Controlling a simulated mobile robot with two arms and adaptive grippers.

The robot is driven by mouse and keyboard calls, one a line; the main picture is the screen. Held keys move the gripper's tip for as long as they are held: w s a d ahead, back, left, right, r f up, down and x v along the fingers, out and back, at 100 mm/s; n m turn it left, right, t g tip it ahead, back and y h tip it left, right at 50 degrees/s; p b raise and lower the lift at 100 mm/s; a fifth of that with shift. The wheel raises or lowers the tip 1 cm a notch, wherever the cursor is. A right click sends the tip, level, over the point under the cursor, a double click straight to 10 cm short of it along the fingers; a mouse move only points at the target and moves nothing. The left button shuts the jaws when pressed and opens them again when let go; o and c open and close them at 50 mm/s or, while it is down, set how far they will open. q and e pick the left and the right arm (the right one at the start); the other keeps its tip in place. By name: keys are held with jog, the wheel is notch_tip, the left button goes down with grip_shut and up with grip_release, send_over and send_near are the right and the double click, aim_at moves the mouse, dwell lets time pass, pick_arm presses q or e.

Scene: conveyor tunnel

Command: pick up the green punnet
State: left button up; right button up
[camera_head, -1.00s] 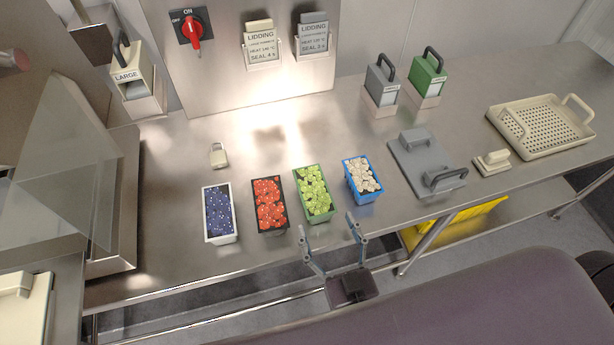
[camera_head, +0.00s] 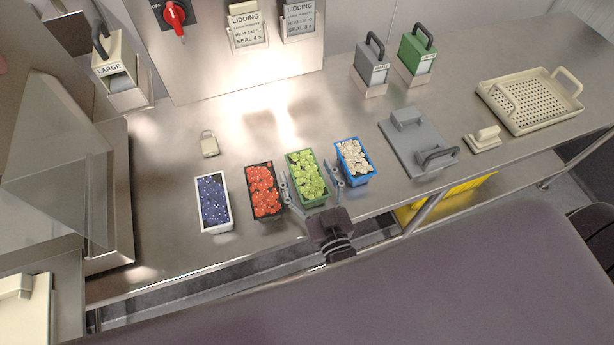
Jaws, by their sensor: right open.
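The green punnet (camera_head: 308,178), filled with pale green fruit, stands on the steel table third from the left in a row of punnets. My right gripper (camera_head: 310,182) is open, with one finger on each side of the green punnet's near part. Its left finger is in the gap beside the black punnet and its right finger is in the gap beside the blue punnet. I cannot tell whether the fingers touch the green punnet. My left gripper does not show.
A black punnet of red fruit (camera_head: 263,190) and a blue punnet of whitish fruit (camera_head: 354,161) flank it closely. A white punnet of dark blue fruit (camera_head: 214,203) stands further left. A grey plate with handles (camera_head: 402,150) lies to the right. A padlock-shaped block (camera_head: 209,144) lies behind.

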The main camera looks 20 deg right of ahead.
aim_at(307, 174)
jog(key=c, duration=1.4)
jog(key=shift+r, duration=0.2)
notch_tip(307, 174, up, 20)
jog(key=p, duration=2)
jog(key=shift+f, duration=0.1)
